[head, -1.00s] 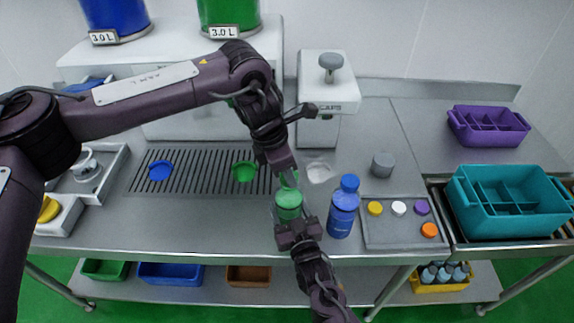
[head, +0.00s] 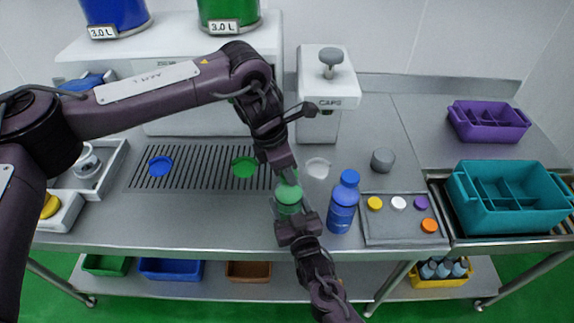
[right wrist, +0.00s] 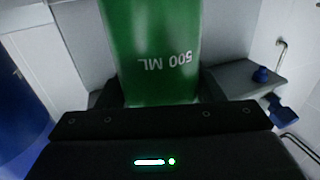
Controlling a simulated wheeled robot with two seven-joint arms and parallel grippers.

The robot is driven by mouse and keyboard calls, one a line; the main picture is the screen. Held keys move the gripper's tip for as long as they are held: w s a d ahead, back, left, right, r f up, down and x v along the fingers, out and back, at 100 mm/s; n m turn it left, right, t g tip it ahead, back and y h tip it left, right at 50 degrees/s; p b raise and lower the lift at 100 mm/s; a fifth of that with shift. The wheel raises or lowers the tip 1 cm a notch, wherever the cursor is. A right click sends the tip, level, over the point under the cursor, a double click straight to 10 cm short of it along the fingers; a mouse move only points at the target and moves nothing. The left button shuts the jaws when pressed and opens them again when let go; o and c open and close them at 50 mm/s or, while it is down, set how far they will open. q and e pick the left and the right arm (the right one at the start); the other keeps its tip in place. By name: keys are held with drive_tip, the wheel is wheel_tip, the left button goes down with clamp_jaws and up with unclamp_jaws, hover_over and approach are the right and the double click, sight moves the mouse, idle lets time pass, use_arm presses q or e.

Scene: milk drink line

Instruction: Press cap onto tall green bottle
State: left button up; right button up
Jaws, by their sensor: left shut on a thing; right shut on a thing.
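The green bottle (head: 288,205) stands near the front edge of the counter, and its green side with "500 ML" print fills the middle of the right wrist view (right wrist: 155,50). My right gripper (head: 288,212) is shut around the bottle from the front. My left gripper (head: 287,179) comes down from above and is shut on a green cap (head: 289,187) at the bottle's top. The cap and the bottle top look in contact, but the fingers partly cover the join, so I cannot tell how far the cap is seated.
A blue bottle (head: 343,205) stands close to the right of the green one. A tray (head: 400,234) with loose coloured caps is farther right. A caps machine (head: 325,85) stands behind. A teal crate (head: 510,215) and a purple crate (head: 488,132) are at the right.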

use_arm(q)
drive_tip(key=shift+f, duration=0.1)
drive_tip(key=o, duration=1)
drive_tip(key=v, duration=1.2)
drive_tip(key=shift+a, duration=0.1)
use_arm(e)
drive_tip(key=o, duration=1.5)
